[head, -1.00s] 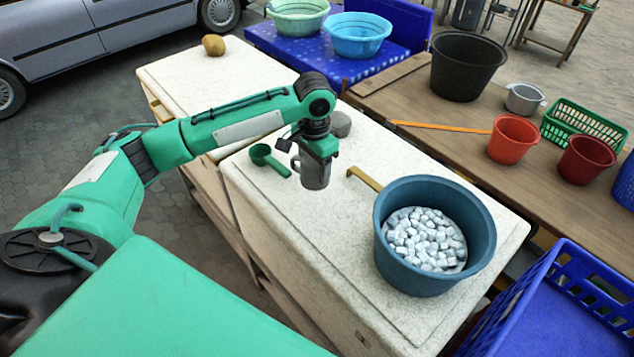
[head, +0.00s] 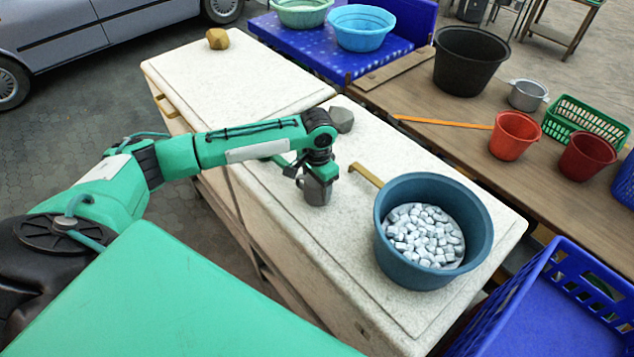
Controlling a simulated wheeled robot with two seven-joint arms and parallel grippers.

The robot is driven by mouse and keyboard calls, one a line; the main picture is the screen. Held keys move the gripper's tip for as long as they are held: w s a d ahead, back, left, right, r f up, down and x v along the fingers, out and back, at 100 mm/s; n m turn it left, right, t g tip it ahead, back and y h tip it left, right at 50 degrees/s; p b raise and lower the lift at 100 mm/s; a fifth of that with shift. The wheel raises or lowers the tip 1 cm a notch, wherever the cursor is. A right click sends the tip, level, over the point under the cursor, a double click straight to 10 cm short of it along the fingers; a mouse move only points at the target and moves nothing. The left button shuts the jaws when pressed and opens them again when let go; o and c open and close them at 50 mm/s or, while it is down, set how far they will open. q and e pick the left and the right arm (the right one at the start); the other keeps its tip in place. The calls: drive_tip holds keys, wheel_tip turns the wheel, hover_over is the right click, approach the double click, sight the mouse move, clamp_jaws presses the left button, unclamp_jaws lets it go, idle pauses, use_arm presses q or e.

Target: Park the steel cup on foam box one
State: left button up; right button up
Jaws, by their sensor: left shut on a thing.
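My left gripper (head: 318,176) is shut on the steel cup (head: 317,194), a small grey metal cup held upright, largely covered by the gripper. It is over the left part of the nearer white foam box (head: 335,240). I cannot tell whether the cup's base touches the lid. A second white foam box (head: 230,85) stands beyond it to the left, its lid mostly bare. I see no label telling which is box one. My right gripper is not in view.
A brown stone (head: 217,38) sits on the far lid. A blue crate (head: 560,255) stands at right.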

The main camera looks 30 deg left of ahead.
use_arm(q)
drive_tip(key=o, duration=1)
wheel_tip(320, 180, up, 11)
drive_tip(key=b, duration=0.4)
drive_tip(key=shift+r, duration=0.6)
